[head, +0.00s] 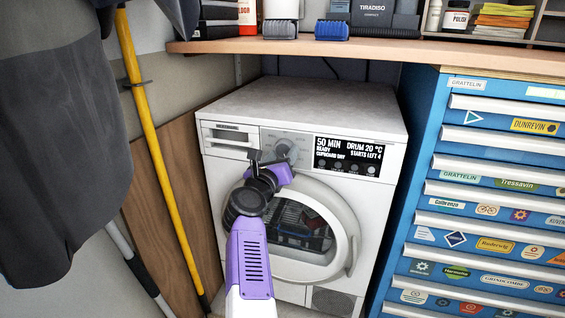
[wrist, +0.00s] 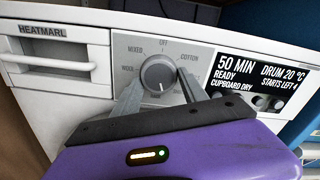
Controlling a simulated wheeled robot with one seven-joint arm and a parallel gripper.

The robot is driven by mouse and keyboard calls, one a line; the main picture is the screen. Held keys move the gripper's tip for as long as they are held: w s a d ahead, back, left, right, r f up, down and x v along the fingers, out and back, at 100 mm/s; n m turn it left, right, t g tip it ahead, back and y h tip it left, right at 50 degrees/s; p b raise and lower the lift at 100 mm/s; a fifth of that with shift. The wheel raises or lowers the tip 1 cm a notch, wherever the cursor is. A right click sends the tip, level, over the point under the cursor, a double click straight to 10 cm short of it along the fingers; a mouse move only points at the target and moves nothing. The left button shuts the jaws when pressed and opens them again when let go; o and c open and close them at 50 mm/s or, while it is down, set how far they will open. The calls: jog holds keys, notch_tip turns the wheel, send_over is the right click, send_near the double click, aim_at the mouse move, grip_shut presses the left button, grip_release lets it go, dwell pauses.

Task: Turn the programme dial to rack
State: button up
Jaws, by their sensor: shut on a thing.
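The programme dial (wrist: 158,72) is a round grey knob on the grey panel of a white machine (wrist: 90,25). Around it I read WOOL, MIXED, OFF and COTTON; the labels along its lower side are partly hidden by my fingers and too small to read. I cannot tell where its pointer stands. My gripper (wrist: 160,76) is shut on the dial, one finger on each side. In the head view the dial (head: 283,148) shows just above my gripper (head: 270,160). The display (head: 347,156) reads 50 MIN, READY, CUPBOARD DRY, DRUM 20 °C, STARTS LEFT 4.
The round door (head: 345,225) is closed below the panel. A drawer handle (wrist: 55,65) is left of the dial. A blue sticker-covered toolchest (head: 480,190) stands right. A yellow pole (head: 160,150) and dark hanging cloth (head: 55,130) are left. A wooden shelf (head: 350,48) runs above.

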jog(key=shift+a+f+m+b, duration=0.15)
jog(key=shift+m+b, duration=1.2)
jog(key=shift+m, duration=0.75)
jog(key=o, duration=1.3)
jog(key=shift+o, duration=0.2)
jog(key=p+v, duration=0.3)
jog(key=v, duration=0.4)
jog(key=shift+s+p, duration=0.35)
jog(key=shift+p, duration=0.05)
